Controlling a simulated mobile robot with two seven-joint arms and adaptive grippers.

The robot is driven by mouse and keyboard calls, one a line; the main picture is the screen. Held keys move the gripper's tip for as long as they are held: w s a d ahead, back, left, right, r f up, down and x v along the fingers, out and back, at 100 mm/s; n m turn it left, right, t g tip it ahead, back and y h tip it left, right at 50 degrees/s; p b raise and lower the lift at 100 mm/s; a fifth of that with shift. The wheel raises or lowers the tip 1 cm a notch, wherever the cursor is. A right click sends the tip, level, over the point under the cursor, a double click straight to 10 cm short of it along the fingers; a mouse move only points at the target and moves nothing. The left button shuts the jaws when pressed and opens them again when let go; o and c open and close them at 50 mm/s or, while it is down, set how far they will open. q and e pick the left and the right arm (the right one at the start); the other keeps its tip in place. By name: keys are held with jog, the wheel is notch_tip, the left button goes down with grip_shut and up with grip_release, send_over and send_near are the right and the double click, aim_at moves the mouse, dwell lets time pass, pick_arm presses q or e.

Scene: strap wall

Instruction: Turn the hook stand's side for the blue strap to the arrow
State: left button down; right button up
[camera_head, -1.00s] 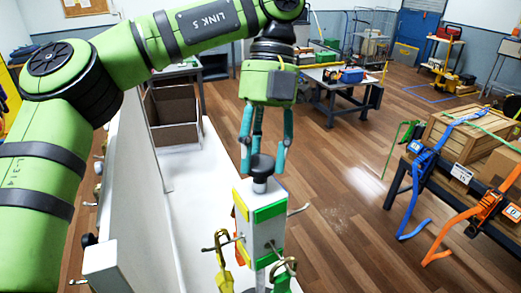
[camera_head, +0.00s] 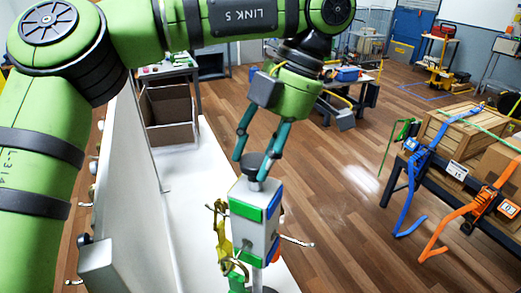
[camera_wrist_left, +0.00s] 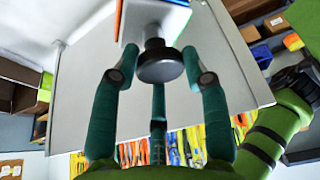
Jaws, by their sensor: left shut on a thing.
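The hook stand (camera_head: 255,228) is an upright grey block with a black knob (camera_head: 254,165) on top and colour marks on its sides. A green mark (camera_head: 246,210) is on the side facing front left. A blue mark (camera_head: 274,211) is on the side facing right, seen at a slant. My left gripper (camera_head: 253,158) has its teal fingers shut on the knob; the wrist view shows the knob (camera_wrist_left: 160,66) between them. I cannot make out the arrow. My right gripper is not in view.
Yellow metal hardware (camera_head: 222,235) hangs at the stand's left, and a thin hook (camera_head: 298,242) sticks out right. A grey panel (camera_head: 135,150) stands close on the left.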

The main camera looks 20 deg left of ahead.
pick_arm(q)
jog(key=m, duration=0.2)
jog(key=m+t, duration=0.1)
jog(key=m, duration=0.1)
jog(key=shift+s+m+t+y, duration=0.15)
jog(key=shift+m+t+y, duration=0.15)
jog(key=shift+y, duration=0.1)
jog(key=shift+s+r+m+t, duration=0.1)
jog(key=shift+m+t, duration=0.5)
jog(key=shift+m, duration=1.3)
jog(key=c, duration=0.9)
grip_release()
jog(key=shift+o, duration=1.4)
jog(key=shift+a, duration=0.2)
